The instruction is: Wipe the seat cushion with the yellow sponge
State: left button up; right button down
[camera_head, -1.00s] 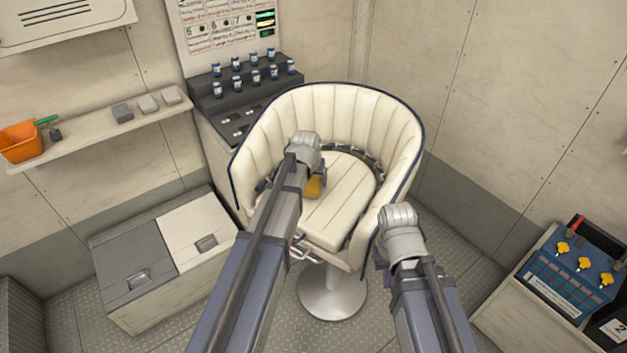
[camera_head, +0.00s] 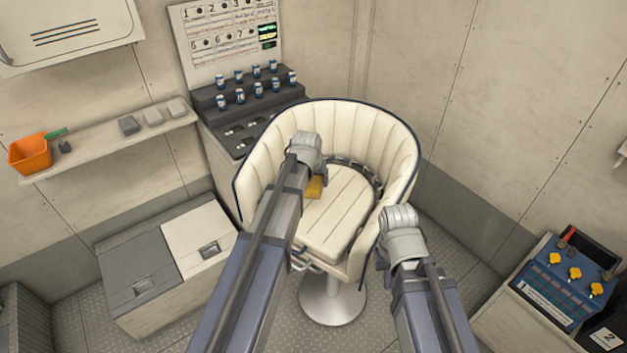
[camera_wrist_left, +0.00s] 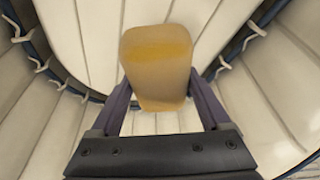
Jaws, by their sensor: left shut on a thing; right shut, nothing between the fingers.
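The yellow sponge (camera_wrist_left: 156,62) is held between the fingers of my left gripper (camera_wrist_left: 158,100) in the left wrist view. In the head view the sponge (camera_head: 315,187) shows just below my left gripper (camera_head: 318,180), over the left part of the cream seat cushion (camera_head: 343,210). Whether the sponge touches the cushion I cannot tell. The cushion also fills the top of the left wrist view (camera_wrist_left: 80,35). My left wrist hides part of the cushion. My right gripper (camera_head: 385,262) is shut and empty, low in front of the chair's right side; its fingertips are mostly hidden.
The chair's curved padded backrest (camera_head: 350,120) rings the cushion. A grey-and-white chest (camera_head: 165,255) stands at the left. A shelf (camera_head: 100,150) holds an orange bin (camera_head: 30,153). A blue panel with yellow knobs (camera_head: 560,285) is at the right. Cans stand on a stepped rack (camera_head: 250,105).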

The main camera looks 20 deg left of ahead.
pick_arm(q)
notch_tip(320, 180, up, 3)
jog(key=p, duration=0.3)
dwell(0.5)
